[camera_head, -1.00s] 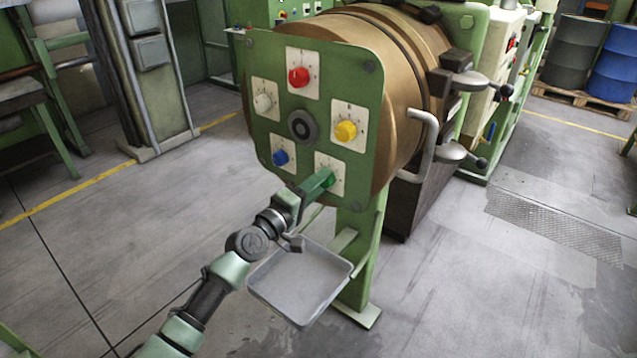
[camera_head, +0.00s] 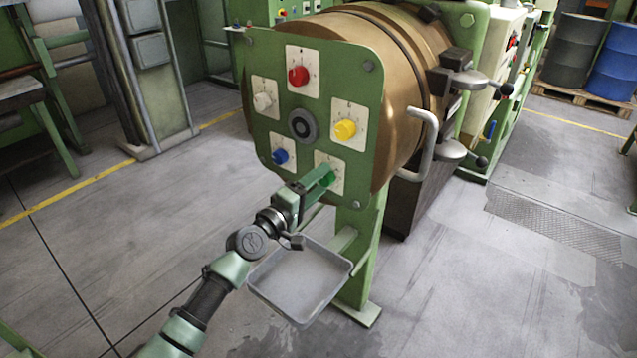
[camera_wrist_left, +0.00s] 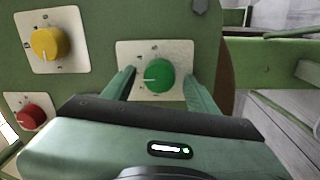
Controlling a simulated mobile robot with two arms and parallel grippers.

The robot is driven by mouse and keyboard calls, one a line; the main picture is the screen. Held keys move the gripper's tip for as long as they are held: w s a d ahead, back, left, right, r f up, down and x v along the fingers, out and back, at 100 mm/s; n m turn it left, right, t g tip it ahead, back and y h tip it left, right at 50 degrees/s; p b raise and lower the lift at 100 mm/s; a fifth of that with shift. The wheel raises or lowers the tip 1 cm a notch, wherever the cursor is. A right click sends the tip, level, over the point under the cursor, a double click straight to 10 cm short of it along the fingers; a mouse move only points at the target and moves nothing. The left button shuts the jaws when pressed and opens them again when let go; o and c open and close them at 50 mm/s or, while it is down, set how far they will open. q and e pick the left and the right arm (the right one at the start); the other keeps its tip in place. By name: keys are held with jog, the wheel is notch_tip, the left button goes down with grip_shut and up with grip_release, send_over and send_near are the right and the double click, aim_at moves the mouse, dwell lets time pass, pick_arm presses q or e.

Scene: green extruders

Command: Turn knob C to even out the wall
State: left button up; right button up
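A green panel (camera_head: 347,98) carries white plates with red (camera_head: 298,76), white (camera_head: 262,102), yellow (camera_head: 345,129), blue (camera_head: 280,156) and green (camera_head: 329,178) knobs. I cannot read which letter marks which knob. My left gripper (camera_head: 320,177) is at the green knob, low on the panel's right. In the left wrist view, the green knob (camera_wrist_left: 158,75) stands between my left gripper's two fingers (camera_wrist_left: 161,80). A gap shows on each side, so the gripper looks open around it. The knob's white pointer faces left in that view. The wall is not identifiable. My right gripper is not in view.
A grey tray (camera_head: 302,280) sits below the panel, close under my left wrist. A green post (camera_head: 362,250) stands beside it. A bronze drum (camera_head: 402,80) with a curved handle (camera_head: 427,145) is behind the panel. Open floor lies left and right.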

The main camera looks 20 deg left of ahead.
pick_arm(q)
jog(key=shift+s, duration=0.1)
jog(key=b+v, duration=0.1)
jog(key=v, duration=0.6)
jog(key=shift+s, duration=0.35)
jog(key=shift+a+f, duration=0.1)
jog(key=shift+f, duration=0.05)
